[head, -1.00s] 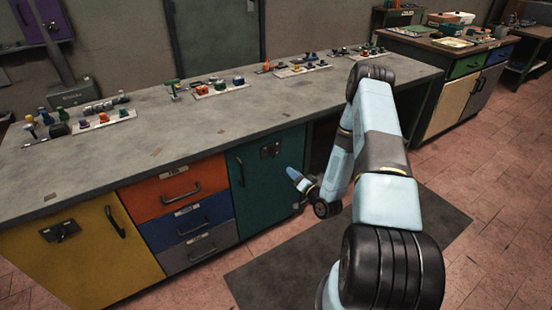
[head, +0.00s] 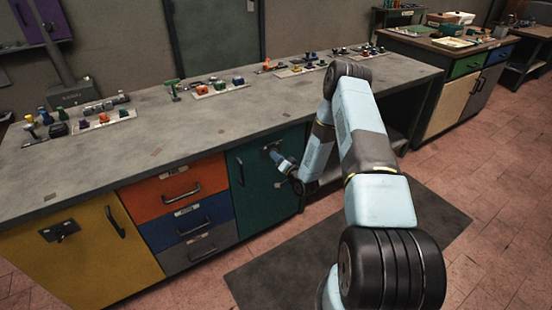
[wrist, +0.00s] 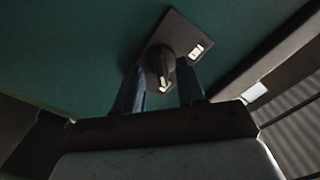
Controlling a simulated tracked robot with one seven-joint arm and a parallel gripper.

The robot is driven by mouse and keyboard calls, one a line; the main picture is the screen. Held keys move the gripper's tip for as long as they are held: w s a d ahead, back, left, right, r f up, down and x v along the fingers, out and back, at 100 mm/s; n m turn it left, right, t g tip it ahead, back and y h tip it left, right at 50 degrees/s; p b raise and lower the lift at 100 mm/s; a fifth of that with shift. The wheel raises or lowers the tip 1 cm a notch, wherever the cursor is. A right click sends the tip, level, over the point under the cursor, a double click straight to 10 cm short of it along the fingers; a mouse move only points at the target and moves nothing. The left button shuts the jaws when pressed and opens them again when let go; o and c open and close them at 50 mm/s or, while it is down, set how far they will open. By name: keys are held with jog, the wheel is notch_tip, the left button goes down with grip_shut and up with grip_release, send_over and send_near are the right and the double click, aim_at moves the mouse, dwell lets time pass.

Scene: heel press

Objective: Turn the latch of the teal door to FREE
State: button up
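The teal door (head: 258,200) is closed in the bench front, right of the drawers. Its latch, a dark knob on a square plate, is mostly hidden by my gripper (head: 279,158) in the head view. In the wrist view the latch (wrist: 159,62) shows near the top middle, with two small pale labels on its plate, too small to read. My gripper (wrist: 160,82) is open, its two blue fingers apart and pointing at the plate. The knob appears in the gap between the fingertips; I cannot tell whether they touch it.
A yellow door (head: 85,255) with its own latch (head: 59,231) and an orange, blue and grey drawer stack (head: 190,222) are to the left. The worktop (head: 200,125) overhangs the door and carries small parts at the back. An open bay lies right of the door.

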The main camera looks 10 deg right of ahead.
jog(key=shift+w+a, duration=0.1)
jog(key=shift+w, duration=0.2)
jog(key=shift+c, duration=0.3)
grip_shut()
